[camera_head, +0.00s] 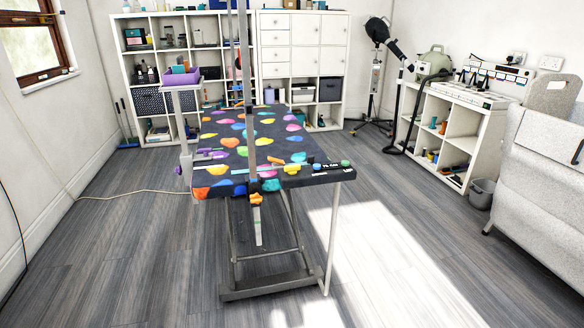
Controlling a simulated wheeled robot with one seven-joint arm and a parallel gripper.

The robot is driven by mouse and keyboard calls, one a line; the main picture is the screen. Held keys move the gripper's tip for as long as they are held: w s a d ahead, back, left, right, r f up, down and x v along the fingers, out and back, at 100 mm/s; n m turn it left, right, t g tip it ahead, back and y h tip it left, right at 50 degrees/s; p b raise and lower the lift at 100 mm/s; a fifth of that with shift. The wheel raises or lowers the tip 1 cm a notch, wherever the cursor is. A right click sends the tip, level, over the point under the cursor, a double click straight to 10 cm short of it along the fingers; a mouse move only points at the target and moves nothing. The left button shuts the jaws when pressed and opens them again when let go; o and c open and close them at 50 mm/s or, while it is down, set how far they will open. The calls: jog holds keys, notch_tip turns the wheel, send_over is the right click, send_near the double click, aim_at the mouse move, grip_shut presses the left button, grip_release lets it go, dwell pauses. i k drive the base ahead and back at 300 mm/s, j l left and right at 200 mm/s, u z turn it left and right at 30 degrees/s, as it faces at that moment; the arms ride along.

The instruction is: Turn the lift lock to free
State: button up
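A grooming table (262,146) with a dark top and bright colored spots stands in the middle of the room. An upright metal post (249,125) rises at its front edge and passes out of the top of the view. An orange knob (256,199) sits on the post's clamp just below the table edge. Small dark parts with tiny light markings (326,167) and a green round piece (345,163) sit at the table's front right corner; the writing is too small to read. I cannot tell which part is the lift lock or its setting. My gripper is not in view.
A purple tub (181,76) is on a stand at the table's left. White shelves (205,62) line the back wall. A black dryer on a stand (378,75) and a low white cabinet (462,130) are at right. The wooden floor (120,245) in front is clear.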

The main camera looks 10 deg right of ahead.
aim_at(292, 170)
jog(key=i+l+u, duration=0.45)
jog(key=i+l, duration=0.2)
jog(key=i+l+u, duration=0.25)
jog(key=i+l, duration=0.15)
jog(key=i+l+u, duration=0.2)
jog(key=l, duration=0.3)
jog(key=i+l+u, duration=0.25)
jog(key=l, duration=0.25)
jog(key=i, duration=0.1)
